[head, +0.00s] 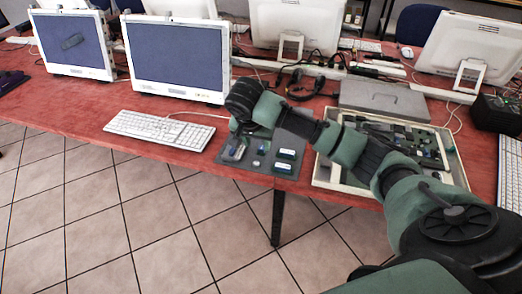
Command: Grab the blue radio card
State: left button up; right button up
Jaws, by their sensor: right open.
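A dark grey mat (228,161) lies at the front edge of the red table and bears several small parts. Two of them, at its right side, are small cards with blue and white faces: an upper card (286,154) and a lower card (284,167). I cannot tell which part is the blue radio card. My right arm reaches in from the lower right, and my right gripper (238,128) is open above the left part of the mat, left of the two cards. Its fingertips are small and dark, so contact cannot be told. My left gripper is not in view.
A white keyboard (160,129) lies left of the mat, with two monitors behind it. A tray of electronics (325,172) stands to the right, partly behind my arm, with a grey case (382,98) beyond. Headphones (304,85) and cables lie behind the mat.

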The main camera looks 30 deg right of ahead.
aim_at(261, 152)
jog(key=shift+w+d, duration=0.15)
jog(key=shift+d, duration=0.05)
jog(key=x, duration=0.7)
jog(key=shift+w+d, duration=0.2)
jog(key=shift+w, duration=0.15)
grip_shut()
